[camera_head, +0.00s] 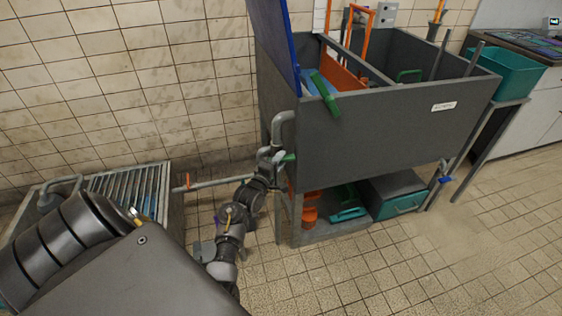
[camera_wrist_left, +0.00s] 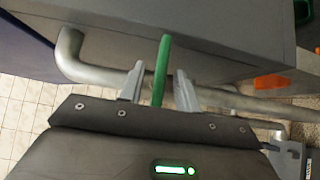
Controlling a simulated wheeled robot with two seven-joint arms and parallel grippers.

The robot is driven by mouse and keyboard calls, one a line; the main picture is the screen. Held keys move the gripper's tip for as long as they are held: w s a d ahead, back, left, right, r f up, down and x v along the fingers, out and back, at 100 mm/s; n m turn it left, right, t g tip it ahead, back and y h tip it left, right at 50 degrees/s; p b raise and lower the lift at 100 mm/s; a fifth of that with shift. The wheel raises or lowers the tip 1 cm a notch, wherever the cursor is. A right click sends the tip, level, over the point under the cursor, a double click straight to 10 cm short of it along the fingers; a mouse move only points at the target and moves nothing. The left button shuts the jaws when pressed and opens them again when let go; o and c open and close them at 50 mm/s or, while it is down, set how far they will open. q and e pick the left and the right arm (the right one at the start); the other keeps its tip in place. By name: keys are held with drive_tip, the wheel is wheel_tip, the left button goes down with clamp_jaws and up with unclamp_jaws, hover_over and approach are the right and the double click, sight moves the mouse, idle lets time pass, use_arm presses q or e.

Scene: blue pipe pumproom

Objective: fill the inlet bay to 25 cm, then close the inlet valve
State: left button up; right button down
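A grey tank (camera_head: 390,135) stands against the tiled wall, with an orange gate (camera_head: 342,68) and dividers inside. A bluish surface (camera_head: 318,86) shows in its left bay; I cannot read a level. A grey pipe (camera_head: 283,120) runs to the tank's left side and shows in the left wrist view (camera_wrist_left: 98,72). A green valve handle (camera_head: 289,157) sits by this pipe. My left gripper (camera_head: 276,157) is at the handle. In the left wrist view the green handle (camera_wrist_left: 162,62) stands between its open fingers (camera_wrist_left: 160,88), with small gaps. My right gripper is out of view.
A green lever (camera_head: 326,97) hangs over the tank's front rim. A blue panel (camera_head: 274,38) stands at its left. Orange pots (camera_head: 310,210) and a green toolbox (camera_head: 398,194) sit on the shelf below. A grated basin (camera_head: 125,188) stands left. The right floor is clear.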

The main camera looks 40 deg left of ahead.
use_arm(q)
drive_tip(key=shift+w+a, duration=0.1)
drive_tip(key=shift+w, duration=0.35)
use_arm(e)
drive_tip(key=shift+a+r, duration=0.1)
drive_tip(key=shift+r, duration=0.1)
use_arm(q)
drive_tip(key=shift+c, duration=0.2)
clamp_jaws()
